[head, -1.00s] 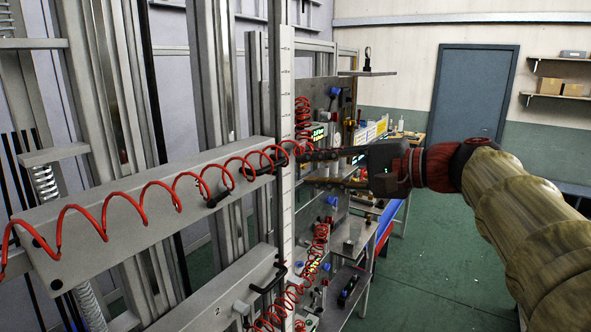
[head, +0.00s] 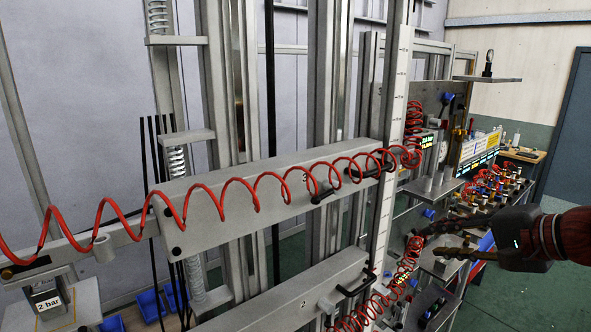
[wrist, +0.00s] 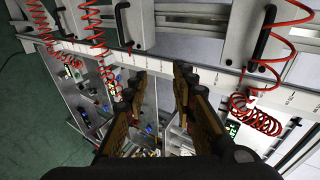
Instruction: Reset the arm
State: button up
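My gripper (head: 428,241) is at the right in the head view, to the right of the white scale post and below the level of the upper beam. Its two brown-toned fingers are spread apart. In the wrist view my gripper (wrist: 153,92) also shows its fingers apart with nothing held between them. The grey rig with its beams lies beyond the fingertips there. Only the dark gripper body and a red wrist part of my arm show in the head view; the rest is cut off at the right edge.
A grey upper beam (head: 250,190) carries a coiled red hose (head: 225,190). The white scale post (head: 393,130) stands left of the gripper. An equipment panel (head: 445,110) and a bench of coloured fittings (head: 490,192) lie behind. Green floor (head: 560,285) is open at lower right.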

jog(key=s+a+f+n+g+h+b, duration=0.25)
jog(key=s+f, duration=0.45)
jog(key=f, duration=0.5)
jog(key=s+a+f+n+g+h+b, duration=0.2)
jog(key=s+f+n+g+h, duration=0.15)
jog(key=s+f, duration=0.65)
jog(key=s+a+f+n+t+b, duration=0.1)
jog(key=s+a+f+n+b, duration=0.1)
jog(key=a+f+n+b, duration=0.2)
notch_tip(320, 180, down, 4)
jog(key=shift+a+r+n, duration=0.25)
jog(key=shift+a+n, duration=0.45)
jog(key=shift+a, duration=0.45)
jog(key=shift+s, duration=0.1)
jog(key=shift+c, duration=0.2)
